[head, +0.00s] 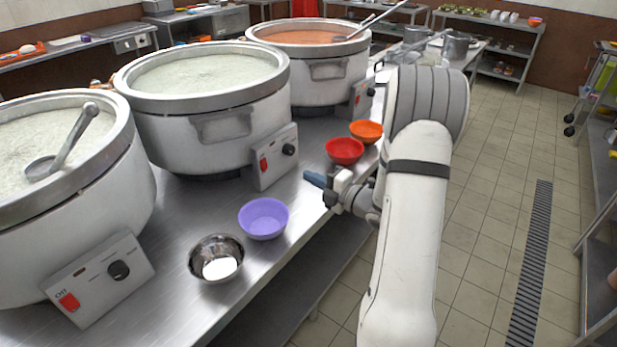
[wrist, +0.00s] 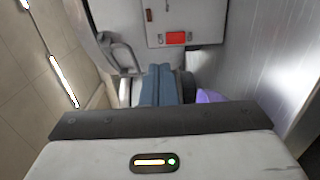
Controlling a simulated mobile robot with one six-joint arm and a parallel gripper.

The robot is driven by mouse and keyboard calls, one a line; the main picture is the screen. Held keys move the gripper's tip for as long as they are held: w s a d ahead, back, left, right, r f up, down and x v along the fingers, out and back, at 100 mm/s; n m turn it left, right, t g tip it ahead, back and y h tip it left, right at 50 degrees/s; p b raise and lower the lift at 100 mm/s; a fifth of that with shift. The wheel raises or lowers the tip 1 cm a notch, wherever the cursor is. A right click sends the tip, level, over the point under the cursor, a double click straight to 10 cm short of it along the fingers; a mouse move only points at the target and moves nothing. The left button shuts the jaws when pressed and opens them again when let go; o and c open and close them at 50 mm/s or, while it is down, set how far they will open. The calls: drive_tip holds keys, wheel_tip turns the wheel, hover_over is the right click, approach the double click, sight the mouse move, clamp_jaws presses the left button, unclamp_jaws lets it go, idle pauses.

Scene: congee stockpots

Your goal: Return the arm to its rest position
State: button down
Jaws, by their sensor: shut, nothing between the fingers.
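My arm reaches up from the bottom of the head view and bends at the elbow. My gripper (head: 314,180) points left over the front edge of the steel counter (head: 185,205), near the red bowl (head: 345,151). Its blue fingers also show in the wrist view (wrist: 160,84). They are shut together with nothing between them. In the wrist view a pot's white control box with a red switch (wrist: 175,38) lies beyond the fingers. The purple bowl (wrist: 208,97) shows partly at their right.
Three large stockpots line the counter: a near one (head: 125,190), a middle one (head: 170,120) and a far one (head: 310,85). A ladle (head: 65,150) rests in the near pot. A steel bowl (head: 216,258) and an orange bowl (head: 366,131) stand along the front edge. The tiled floor (head: 485,210) at right is clear.

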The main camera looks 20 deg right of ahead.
idle(0.3)
drive_tip(key=s+a+r+n+g+y, duration=0.2)
drive_tip(key=s+a+r+n+g, duration=0.15)
drive_tip(key=a+n, duration=0.3)
drive_tip(key=s+a+r+n+g+y, duration=0.2)
drive_tip(key=s+a+n+g, duration=0.2)
drive_tip(key=a+n, duration=0.25)
drive_tip(key=s+a+n+g+h+p, duration=0.25)
drive_tip(key=s+a+n+g, duration=0.35)
drive_tip(key=s+n, duration=0.6)
drive_tip(key=s+d+r+n+h, duration=0.2)
drive_tip(key=s+d+n+h, duration=0.2)
drive_tip(key=n, duration=0.7)
drive_tip(key=s+d+r+n+h, duration=0.2)
drive_tip(key=s+d+n+h, duration=0.2)
drive_tip(key=n+h, duration=0.3)
drive_tip(key=n, duration=0.4)
drive_tip(key=shift+r+n+t, duration=0.15)
drive_tip(key=shift+n+t, duration=0.2)
drive_tip(key=shift+n, duration=0.05)
drive_tip(key=shift+s, duration=0.1)
